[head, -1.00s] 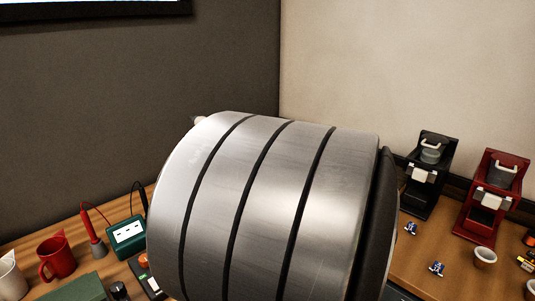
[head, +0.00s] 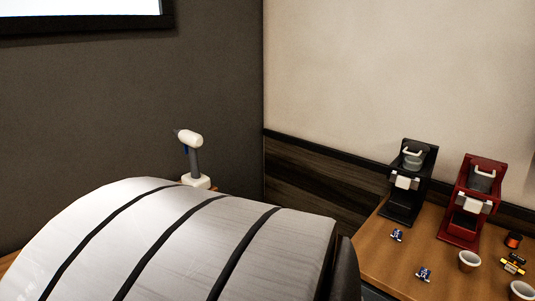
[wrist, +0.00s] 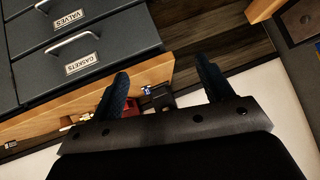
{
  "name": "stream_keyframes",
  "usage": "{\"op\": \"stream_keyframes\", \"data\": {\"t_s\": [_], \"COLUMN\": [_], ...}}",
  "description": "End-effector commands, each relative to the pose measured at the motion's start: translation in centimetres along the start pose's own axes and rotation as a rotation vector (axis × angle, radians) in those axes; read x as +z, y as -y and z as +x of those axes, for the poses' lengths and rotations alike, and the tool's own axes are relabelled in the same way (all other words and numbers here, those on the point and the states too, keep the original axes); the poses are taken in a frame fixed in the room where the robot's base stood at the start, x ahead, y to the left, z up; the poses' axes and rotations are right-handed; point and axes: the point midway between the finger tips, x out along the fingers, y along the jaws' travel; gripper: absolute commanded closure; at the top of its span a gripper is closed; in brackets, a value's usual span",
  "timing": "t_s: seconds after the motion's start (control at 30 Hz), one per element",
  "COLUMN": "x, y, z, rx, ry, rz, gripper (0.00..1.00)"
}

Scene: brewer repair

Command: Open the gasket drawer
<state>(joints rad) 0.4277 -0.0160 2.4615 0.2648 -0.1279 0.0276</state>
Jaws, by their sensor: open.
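The gasket drawer (wrist: 115,68) is at the upper left of the wrist view. It has a dark grey front, a pale bar handle (wrist: 73,39) and a white label reading GASKETS. It looks shut, flush with its cabinet. My gripper (wrist: 162,77) is open and empty, with its two dark fingers wide apart. It is to the right of the gasket drawer in the picture and appears apart from the handle. The head view shows neither the drawer nor my gripper; my large arm link covers its lower left.
The VALVES drawer (wrist: 85,17) adjoins the gasket drawer. A wooden edge (wrist: 153,72) runs beside the cabinet. A black brewer (head: 405,185), a red brewer (head: 470,200) and small cups and parts stand on the bench at right. A white-headed tool (head: 191,150) stands behind my arm.

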Motion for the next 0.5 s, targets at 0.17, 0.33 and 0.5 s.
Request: {"op": "stream_keyframes", "data": {"t_s": [0.17, 0.33, 0.5], "x": [-0.8, -1.4, -1.3], "y": [0.4, 0.3, -0.7], "z": [2.6, 6.3, 9.8], "rx": [0.017, 0.063, 0.129], "ry": [-0.033, -0.107, -0.207], "rz": [0.201, 0.501, 0.780], "gripper": [0.63, 0.68, 0.68]}}
